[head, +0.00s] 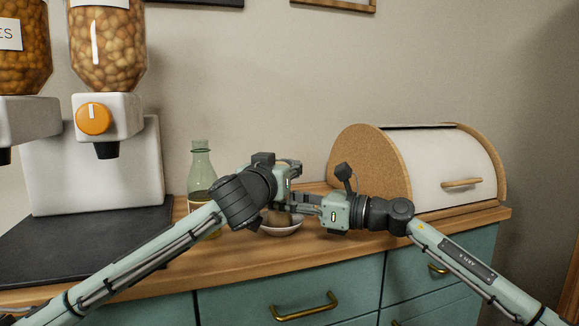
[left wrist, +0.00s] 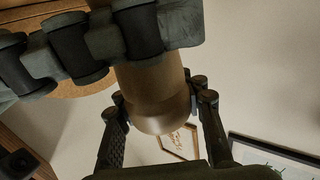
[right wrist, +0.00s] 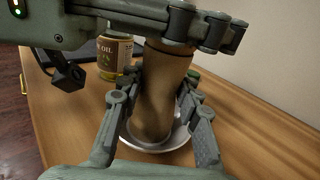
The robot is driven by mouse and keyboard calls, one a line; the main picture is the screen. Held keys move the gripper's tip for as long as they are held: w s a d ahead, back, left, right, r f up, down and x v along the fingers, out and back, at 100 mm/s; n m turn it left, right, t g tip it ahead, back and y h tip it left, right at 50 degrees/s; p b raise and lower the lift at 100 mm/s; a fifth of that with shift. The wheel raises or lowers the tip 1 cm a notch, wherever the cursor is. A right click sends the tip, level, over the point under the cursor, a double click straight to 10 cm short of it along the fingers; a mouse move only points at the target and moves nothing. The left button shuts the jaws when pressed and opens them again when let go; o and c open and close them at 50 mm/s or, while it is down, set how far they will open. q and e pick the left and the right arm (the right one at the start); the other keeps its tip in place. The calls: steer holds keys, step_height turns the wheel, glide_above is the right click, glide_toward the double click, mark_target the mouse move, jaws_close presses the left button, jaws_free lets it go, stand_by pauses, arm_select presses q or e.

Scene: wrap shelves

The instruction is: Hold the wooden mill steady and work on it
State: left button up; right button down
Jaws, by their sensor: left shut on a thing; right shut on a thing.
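The wooden mill (right wrist: 153,95) is a brown, waisted cylinder standing upright in a small white dish (right wrist: 150,146) on the counter. In the head view its lower part (head: 277,218) shows, and the arms hide the rest. My right gripper (right wrist: 155,105) is shut on the mill's body, one finger on each side. My left gripper (left wrist: 160,112) is shut around the mill's rounded upper end (left wrist: 158,112), above the right gripper. In the right wrist view the left gripper's fingers (right wrist: 205,30) cross the mill's top.
A green bottle (head: 200,170) with an oil label (right wrist: 117,50) stands close behind the dish. A bread box (head: 455,180) is at the right, and dispensers on a white stand (head: 90,170) are at the left. The counter's front strip (head: 330,248) is clear.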

arm_select(q)
steer(key=shift+a+n+g+y, duration=0.15)
steer(key=shift+a+n+y, duration=0.35)
steer(key=shift+n+y, duration=1.3)
steer(key=shift+a+n+g+y, duration=0.1)
steer(key=shift+a+n+y, duration=0.65)
steer(key=shift+y, duration=1.8)
steer(key=shift+a+n+g+y, duration=0.15)
steer(key=shift+a+n+y, duration=0.1)
steer(key=shift+n+y, duration=1.65)
steer(key=shift+y, duration=0.45)
steer(key=o, duration=1.4)
steer(key=shift+s, duration=0.1)
steer(key=shift+c, duration=0.2)
steer(key=v, duration=0.7)
steer(key=shift+s, duration=0.25)
